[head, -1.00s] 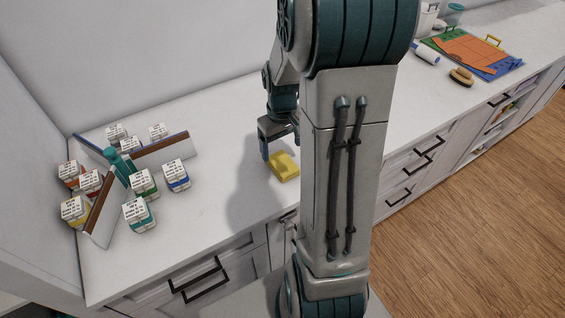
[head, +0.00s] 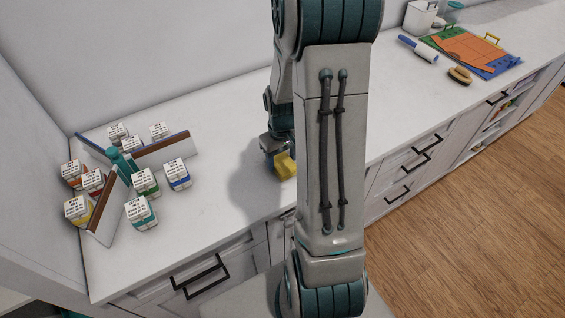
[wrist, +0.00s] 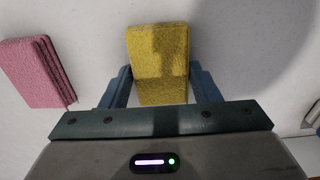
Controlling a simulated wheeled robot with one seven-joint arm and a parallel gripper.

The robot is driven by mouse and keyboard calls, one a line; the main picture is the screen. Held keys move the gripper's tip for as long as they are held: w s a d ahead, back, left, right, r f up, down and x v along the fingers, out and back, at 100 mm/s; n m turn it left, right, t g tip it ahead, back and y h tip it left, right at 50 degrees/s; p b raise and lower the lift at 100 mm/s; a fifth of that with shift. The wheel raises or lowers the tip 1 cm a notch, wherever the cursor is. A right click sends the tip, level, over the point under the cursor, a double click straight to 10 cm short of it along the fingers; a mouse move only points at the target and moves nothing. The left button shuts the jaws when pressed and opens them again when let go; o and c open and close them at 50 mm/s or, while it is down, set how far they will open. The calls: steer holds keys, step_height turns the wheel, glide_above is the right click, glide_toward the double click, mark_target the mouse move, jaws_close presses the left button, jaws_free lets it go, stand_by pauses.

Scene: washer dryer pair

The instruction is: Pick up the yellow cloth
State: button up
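The yellow cloth (head: 285,166) is a folded block on the white counter, partly hidden behind my arm in the head view. In the wrist view the yellow cloth (wrist: 158,55) lies between my two fingers and sticks out beyond their tips. My gripper (wrist: 162,80) is open, with one finger on each side of the cloth; I cannot tell whether either finger touches it. In the head view my gripper (head: 274,155) is low over the counter at the cloth.
A folded pink cloth (wrist: 38,72) lies left of my gripper in the wrist view. Several labelled jars (head: 145,182) stand around a divider (head: 160,152) on the left. A roller (head: 418,50), brush (head: 460,75) and coloured mats (head: 478,52) lie at the right.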

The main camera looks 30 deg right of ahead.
mark_target(283, 162)
steer(key=shift+c, duration=1.4)
steer(key=shift+r, duration=0.45)
steer(key=r, duration=0.2)
steer(key=r+b, duration=0.1)
steer(key=shift+s+r, duration=0.25)
steer(key=shift+s, duration=0.05)
steer(key=s+r+b, duration=0.1)
steer(key=s+r, duration=0.2)
steer(key=s, duration=0.2)
steer(key=s+d+r, duration=0.1)
steer(key=s+r, duration=0.2)
steer(key=s, duration=0.3)
steer(key=shift+r+b, duration=0.3)
steer(key=shift+b, duration=0.1)
steer(key=shift+o, duration=0.4)
